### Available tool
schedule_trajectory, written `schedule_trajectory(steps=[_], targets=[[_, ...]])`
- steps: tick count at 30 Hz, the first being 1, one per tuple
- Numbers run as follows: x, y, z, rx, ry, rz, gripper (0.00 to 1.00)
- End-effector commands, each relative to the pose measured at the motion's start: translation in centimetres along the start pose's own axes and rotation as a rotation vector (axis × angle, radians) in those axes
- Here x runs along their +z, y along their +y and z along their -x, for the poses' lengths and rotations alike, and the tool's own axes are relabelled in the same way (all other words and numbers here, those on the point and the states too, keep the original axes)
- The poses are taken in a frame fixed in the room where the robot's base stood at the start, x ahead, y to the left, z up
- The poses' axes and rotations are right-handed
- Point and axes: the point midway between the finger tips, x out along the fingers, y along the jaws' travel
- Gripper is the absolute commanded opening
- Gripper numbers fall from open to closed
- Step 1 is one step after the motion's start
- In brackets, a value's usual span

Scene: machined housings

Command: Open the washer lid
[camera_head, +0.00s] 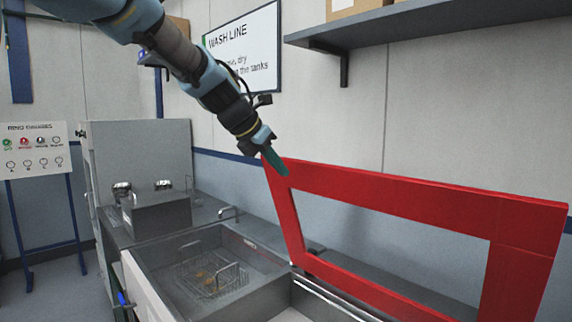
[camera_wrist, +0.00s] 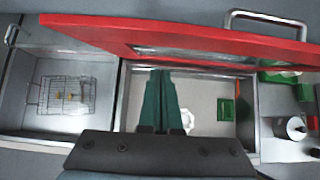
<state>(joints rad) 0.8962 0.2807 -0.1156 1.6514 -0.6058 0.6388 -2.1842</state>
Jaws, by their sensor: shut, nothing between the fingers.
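The washer lid (camera_head: 390,187) is a red frame with a see-through window, standing raised and tilted up at the right in the head view. In the wrist view the red lid (camera_wrist: 190,38) spans the top, with a metal bar handle (camera_wrist: 268,20) on its edge. My gripper (camera_head: 275,162) has green fingers, shut and empty, at the lid's upper left corner in the head view. In the wrist view the gripper's fingers (camera_wrist: 160,100) point over the open washer tub (camera_wrist: 215,85). Whether the fingers touch the lid I cannot tell.
A steel sink (camera_head: 255,250) with a wire basket (camera_head: 215,278) is left of the washer. A wall shelf (camera_head: 400,22) with boxes hangs above the lid. Green bins (camera_wrist: 285,80) and a steel pot (camera_wrist: 292,127) are at the right in the wrist view.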

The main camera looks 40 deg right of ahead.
Motion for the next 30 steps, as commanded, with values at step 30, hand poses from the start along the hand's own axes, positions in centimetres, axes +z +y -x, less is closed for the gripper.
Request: schedule_trajectory(steps=[30], targets=[[6.4,0.5,7.2,0.008,0.007,-0.013,0.0]])
